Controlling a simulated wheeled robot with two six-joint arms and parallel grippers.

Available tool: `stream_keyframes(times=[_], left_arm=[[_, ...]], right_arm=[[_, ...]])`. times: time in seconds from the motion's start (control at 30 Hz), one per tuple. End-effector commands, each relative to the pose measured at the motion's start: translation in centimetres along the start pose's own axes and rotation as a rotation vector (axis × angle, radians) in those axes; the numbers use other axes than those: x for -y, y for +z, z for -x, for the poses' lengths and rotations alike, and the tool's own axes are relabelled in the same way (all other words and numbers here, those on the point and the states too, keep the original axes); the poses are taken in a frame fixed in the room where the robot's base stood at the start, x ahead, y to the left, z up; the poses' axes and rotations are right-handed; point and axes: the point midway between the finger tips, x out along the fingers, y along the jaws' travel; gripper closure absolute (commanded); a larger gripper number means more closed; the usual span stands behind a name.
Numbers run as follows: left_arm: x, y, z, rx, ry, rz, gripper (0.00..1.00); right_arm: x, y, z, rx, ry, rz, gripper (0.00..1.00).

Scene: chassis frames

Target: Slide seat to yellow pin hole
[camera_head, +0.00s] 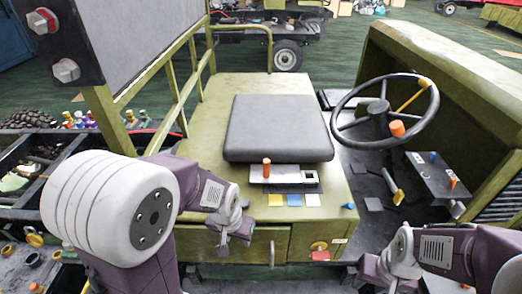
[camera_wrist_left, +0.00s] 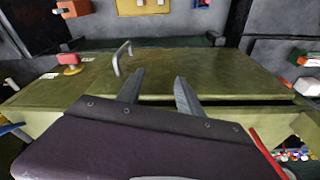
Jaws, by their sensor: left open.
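The dark grey seat (camera_head: 278,128) rests on the olive seat box in the head view. A metal slide plate (camera_head: 288,175) sticks out from its front edge, with an orange pin (camera_head: 267,168) upright at its left and a square opening at its right. My left gripper (camera_head: 236,240) is below and left of the squares, by the box front, clear of the seat. In the left wrist view its fingers (camera_wrist_left: 160,90) are apart and empty. My right gripper (camera_head: 385,275) is low at right; its fingers are unclear.
A metal handle (camera_head: 271,253) and red knob (camera_head: 320,250) are on the box front. A steering wheel (camera_head: 385,108), pedals and a lever (camera_head: 396,190) stand right of the seat. A green rail (camera_head: 190,90) runs along the left.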

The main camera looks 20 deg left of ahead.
Motion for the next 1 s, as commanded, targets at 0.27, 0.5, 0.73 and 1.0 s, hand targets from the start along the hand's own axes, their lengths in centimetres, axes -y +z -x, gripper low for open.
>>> stream_keyframes(times=[0.27, 0.5, 0.73, 1.0], left_arm=[[-0.6, -8.0, 10.1, -0.08, -0.01, 0.004, 0.57], [-2.7, -18.6, 11.3, -0.175, -0.023, 0.044, 0.57], [-3.6, -21.9, 11.8, -0.208, -0.028, 0.067, 0.57], [-3.4, -22.4, 9.0, -0.202, -0.03, 0.067, 0.57]], right_arm=[[0.2, -1.0, 9.6, 0.0, 0.0, 0.0, 0.61], [0.2, -1.0, 9.6, 0.0, 0.0, 0.0, 0.61], [0.2, -1.0, 9.6, 0.0, 0.0, 0.0, 0.61], [0.2, -1.1, 10.8, 0.0, 0.0, 0.0, 0.61]])
